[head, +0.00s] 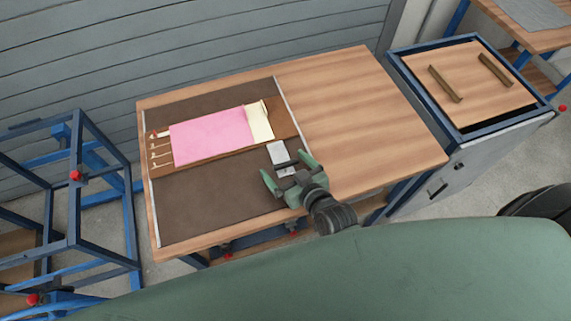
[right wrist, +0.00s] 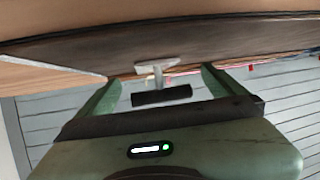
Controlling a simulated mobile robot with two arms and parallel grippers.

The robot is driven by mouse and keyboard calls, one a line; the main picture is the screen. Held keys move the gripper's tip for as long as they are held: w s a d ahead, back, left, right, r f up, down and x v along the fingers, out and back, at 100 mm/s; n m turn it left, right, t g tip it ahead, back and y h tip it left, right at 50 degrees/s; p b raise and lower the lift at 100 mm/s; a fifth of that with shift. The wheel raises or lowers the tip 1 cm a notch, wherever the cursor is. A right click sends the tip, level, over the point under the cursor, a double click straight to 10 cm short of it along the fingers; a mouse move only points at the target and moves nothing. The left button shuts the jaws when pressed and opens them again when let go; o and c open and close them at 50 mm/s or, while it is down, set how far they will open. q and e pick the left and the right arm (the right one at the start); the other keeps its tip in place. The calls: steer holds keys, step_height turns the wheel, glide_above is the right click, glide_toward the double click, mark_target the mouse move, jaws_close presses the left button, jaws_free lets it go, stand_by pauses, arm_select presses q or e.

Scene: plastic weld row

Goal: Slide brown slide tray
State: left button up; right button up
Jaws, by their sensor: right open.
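The brown slide tray (head: 284,121) lies on the dark mat of the table. A pink sheet (head: 212,137) and a cream piece (head: 260,121) cover most of it. Several small pale pegs show along its left end. My right gripper (head: 285,169) is open in front of the tray's right part, apart from it. A small light-grey piece with a dark block (head: 287,171) shows between its fingers. In the right wrist view the open fingers (right wrist: 160,82) stand either side of this dark block (right wrist: 161,95); contact cannot be told. My left gripper is not in view.
The wooden table (head: 350,110) is bare on its right. The dark mat (head: 215,205) is clear in front of the tray. A blue-framed cabinet (head: 437,152) with two wooden bars stands right, and a blue frame (head: 76,205) left.

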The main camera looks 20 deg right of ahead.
steer(key=c, duration=2)
steer(key=w, duration=0.4)
steer(key=w+b, duration=0.1)
steer(key=w, duration=0.4)
steer(key=shift+w+a, duration=0.2)
steer(key=shift+w, duration=0.1)
steer(key=shift+c, duration=0.2)
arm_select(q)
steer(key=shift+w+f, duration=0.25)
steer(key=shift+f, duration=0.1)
arm_select(e)
steer(key=o, duration=2)
steer(key=shift+o, duration=0.2)
steer(key=shift+s, duration=0.1)
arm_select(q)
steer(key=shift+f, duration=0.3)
arm_select(e)
steer(key=v, duration=0.7)
steer(key=shift+s+d+r, duration=0.1)
steer(key=shift+s+d, duration=0.05)
steer(key=shift+s, duration=0.15)
